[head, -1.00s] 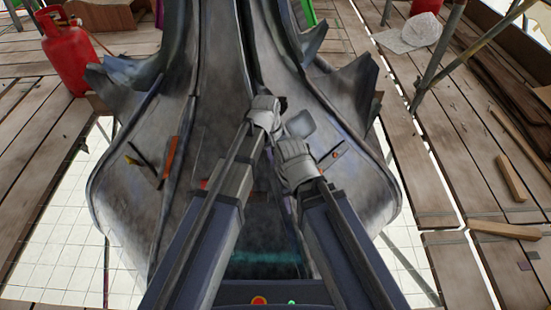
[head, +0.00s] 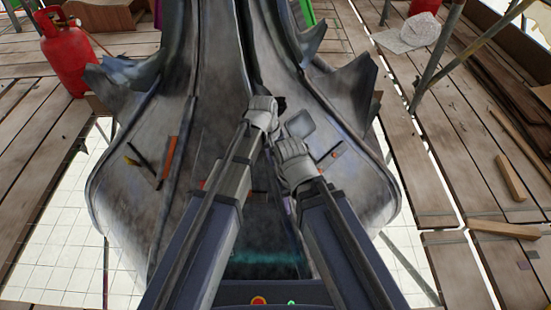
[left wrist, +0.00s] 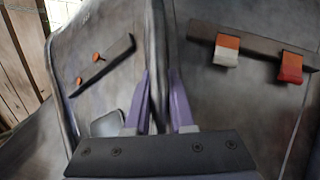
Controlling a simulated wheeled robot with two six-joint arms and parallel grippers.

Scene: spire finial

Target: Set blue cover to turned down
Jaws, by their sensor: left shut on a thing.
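No clearly blue cover can be made out in either view. My left gripper (head: 279,103) reaches the middle of the grey metal spire (head: 225,60). In the left wrist view its purple fingers (left wrist: 160,112) stand on either side of a raised metal rib (left wrist: 158,50) and are shut on it. A blue-grey rounded plate (head: 299,124) lies just right of the left gripper; it also shows in the left wrist view (left wrist: 106,125). My right gripper (head: 293,150) is just below that plate, its fingertips hidden.
In the left wrist view a dark bar (left wrist: 255,56) carries an orange-and-white tab (left wrist: 227,50) and an orange-and-red tab (left wrist: 290,66). Another bar (left wrist: 105,62) has two orange knobs. Pointed metal fins (head: 345,85) jut from the spire. A red gas cylinder (head: 65,55) stands on planks.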

